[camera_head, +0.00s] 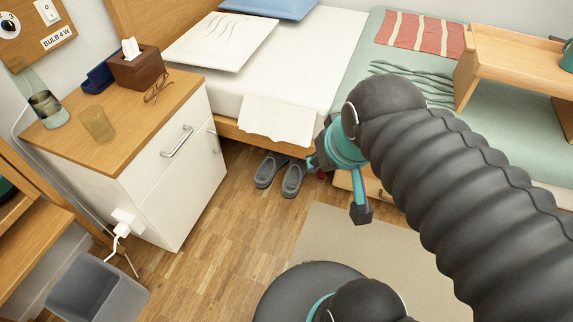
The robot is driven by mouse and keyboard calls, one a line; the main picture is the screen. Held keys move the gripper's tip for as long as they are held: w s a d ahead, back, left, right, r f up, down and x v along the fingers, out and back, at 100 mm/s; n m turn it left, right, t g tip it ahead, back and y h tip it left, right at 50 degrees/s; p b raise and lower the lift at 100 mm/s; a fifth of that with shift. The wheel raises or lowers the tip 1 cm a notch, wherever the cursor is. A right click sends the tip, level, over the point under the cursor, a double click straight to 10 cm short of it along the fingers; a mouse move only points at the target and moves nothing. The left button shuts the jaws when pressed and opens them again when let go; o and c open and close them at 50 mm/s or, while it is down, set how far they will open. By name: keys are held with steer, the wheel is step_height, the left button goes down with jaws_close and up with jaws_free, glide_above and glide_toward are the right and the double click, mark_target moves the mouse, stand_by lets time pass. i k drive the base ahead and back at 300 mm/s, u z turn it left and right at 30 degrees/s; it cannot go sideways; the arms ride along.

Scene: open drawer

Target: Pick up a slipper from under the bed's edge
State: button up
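Two grey slippers lie on the wooden floor at the bed's edge, side by side. The left slipper (266,171) and the right slipper (294,179) both have their far ends close to the bed's lower edge. The bed (228,129) has a wooden frame and a white sheet that hangs over its side. My gripper (337,188) is just right of the right slipper, with its dark-tipped fingers spread apart and nothing seen between them. It looks apart from the slippers, but the exact gap in depth cannot be told.
A white bedside cabinet (176,190) stands left of the slippers. A small red thing (321,175), mostly hidden, is by my gripper. A beige rug (300,239) lies in front. A grey bin (97,290) is at bottom left. The floor between cabinet and rug is clear.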

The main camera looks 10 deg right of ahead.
mark_target(275, 161)
steer(key=z, duration=1.7)
steer(key=i, duration=0.9)
steer(key=u, duration=3.4)
